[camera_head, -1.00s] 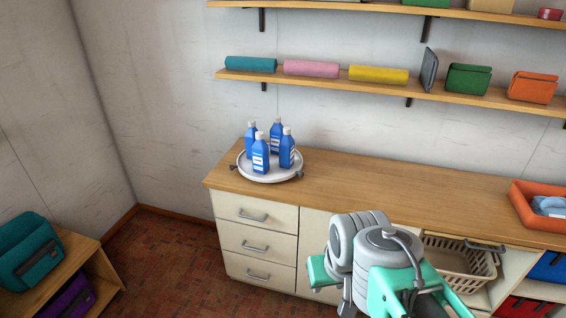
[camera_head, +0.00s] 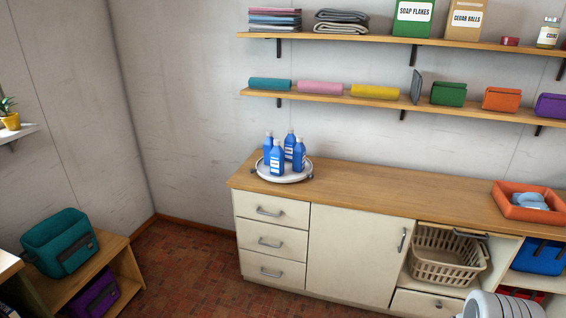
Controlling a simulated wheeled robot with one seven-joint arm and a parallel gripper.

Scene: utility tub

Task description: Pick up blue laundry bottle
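Several blue laundry bottles with white caps and white labels stand upright, close together, on a round white tray (camera_head: 290,178). The front blue laundry bottle (camera_head: 277,158) partly covers the one behind it at left. Another blue bottle (camera_head: 299,155) stands at the right and one more (camera_head: 289,145) at the back. The tray sits on the left end of the wooden counter (camera_head: 390,190). My gripper is not in view; only a grey part of my arm shows at the bottom right edge, well away from the bottles.
An orange tub (camera_head: 505,205) sits on the counter's right. A beige basket (camera_head: 447,258) is in an open bay below. A shelf (camera_head: 370,100) with coloured rolls and pouches hangs above the counter. The counter between tray and tub is clear, as is the brick floor (camera_head: 195,265).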

